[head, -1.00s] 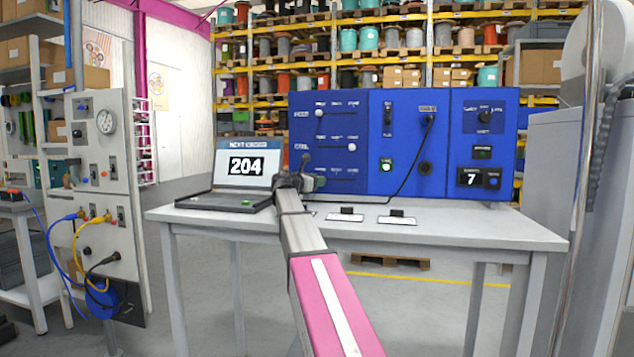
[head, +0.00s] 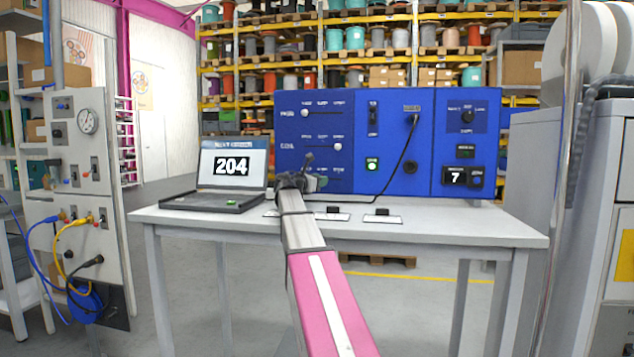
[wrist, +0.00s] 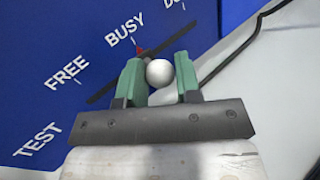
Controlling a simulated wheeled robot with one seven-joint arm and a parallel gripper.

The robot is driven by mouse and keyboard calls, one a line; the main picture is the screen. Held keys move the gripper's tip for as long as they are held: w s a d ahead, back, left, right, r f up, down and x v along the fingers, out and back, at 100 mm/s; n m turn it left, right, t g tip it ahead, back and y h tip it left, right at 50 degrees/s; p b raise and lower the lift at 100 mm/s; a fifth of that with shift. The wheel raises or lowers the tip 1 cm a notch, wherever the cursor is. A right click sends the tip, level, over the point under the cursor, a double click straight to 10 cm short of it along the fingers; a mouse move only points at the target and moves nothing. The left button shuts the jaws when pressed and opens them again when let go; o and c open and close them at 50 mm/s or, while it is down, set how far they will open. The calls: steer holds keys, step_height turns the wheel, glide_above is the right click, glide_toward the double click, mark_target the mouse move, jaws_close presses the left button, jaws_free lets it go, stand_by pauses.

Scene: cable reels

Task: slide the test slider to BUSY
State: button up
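The test slider's white round knob (wrist: 159,72) shows in the wrist view between the two green fingers of my gripper (wrist: 160,80). A finger lies against each side of it, so the gripper looks shut on the knob. The slanted dark slot runs behind, with labels FREE, BUSY (wrist: 126,30) and a partly cut-off one. A small red mark (wrist: 140,50) sits by BUSY, and the knob appears close beside it. In the head view my gripper (head: 318,183) is at the blue panel's (head: 350,160) lowest slider row and hides the knob.
A laptop (head: 230,168) showing 204 stands left of the panel on the grey table (head: 460,226). A black cable (head: 401,155) hangs across the panel to the right of my gripper. Two higher sliders have white knobs. Small plates lie in front of the panel.

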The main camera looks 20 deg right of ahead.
steer(key=shift+a, duration=0.1)
steer(key=v, duration=1)
steer(key=shift+s+a, duration=0.15)
steer(key=shift+a, duration=0.15)
